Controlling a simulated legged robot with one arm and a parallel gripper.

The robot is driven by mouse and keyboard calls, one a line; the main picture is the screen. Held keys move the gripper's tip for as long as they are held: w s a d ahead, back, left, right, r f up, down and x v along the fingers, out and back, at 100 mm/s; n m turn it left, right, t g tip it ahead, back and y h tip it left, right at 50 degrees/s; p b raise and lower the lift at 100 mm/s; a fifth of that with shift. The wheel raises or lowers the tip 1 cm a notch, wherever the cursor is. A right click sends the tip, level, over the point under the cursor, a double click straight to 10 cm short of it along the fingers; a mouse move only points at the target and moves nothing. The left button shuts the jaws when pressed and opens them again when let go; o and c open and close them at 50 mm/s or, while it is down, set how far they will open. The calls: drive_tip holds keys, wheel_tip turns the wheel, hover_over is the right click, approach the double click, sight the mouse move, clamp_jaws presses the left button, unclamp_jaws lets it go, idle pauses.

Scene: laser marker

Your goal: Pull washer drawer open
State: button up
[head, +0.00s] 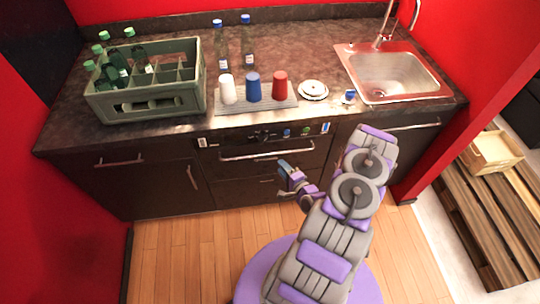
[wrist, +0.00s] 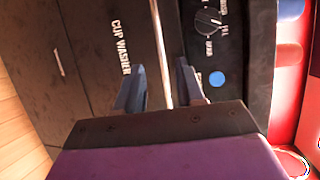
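The washer drawer (head: 240,168) is the dark front under the counter, flush with its surroundings as far as I can see. Its long silver handle (head: 267,152) runs across the top, and the handle also shows as a bright bar in the wrist view (wrist: 161,50). My gripper (head: 285,169) is just below and in front of the handle's right part. In the wrist view my gripper (wrist: 158,85) is open, with one blue-grey finger on each side of the bar and gaps between. Whether the bar lies fully between the fingertips in depth is unclear. "CUP WASHER" lettering shows beside the left finger.
A control panel with a knob (wrist: 208,20) and a blue button (wrist: 217,78) is beside the handle. Above, the counter holds a green bottle crate (head: 150,105), three cups on a drying tray (head: 232,109) and a sink (head: 390,75). The wooden floor (head: 185,240) in front is clear at left.

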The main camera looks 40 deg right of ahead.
sight(271, 154)
drive_tip(key=b+x, duration=0.1)
drive_tip(key=x, duration=0.9)
drive_tip(key=shift+f+b, duration=0.1)
drive_tip(key=shift+b, duration=0.3)
drive_tip(key=shift+w+d, duration=0.1)
drive_tip(key=shift+d, duration=0.2)
drive_tip(key=shift+a, duration=0.1)
drive_tip(key=shift+a, duration=0.15)
drive_tip(key=c, duration=0.3)
clamp_jaws()
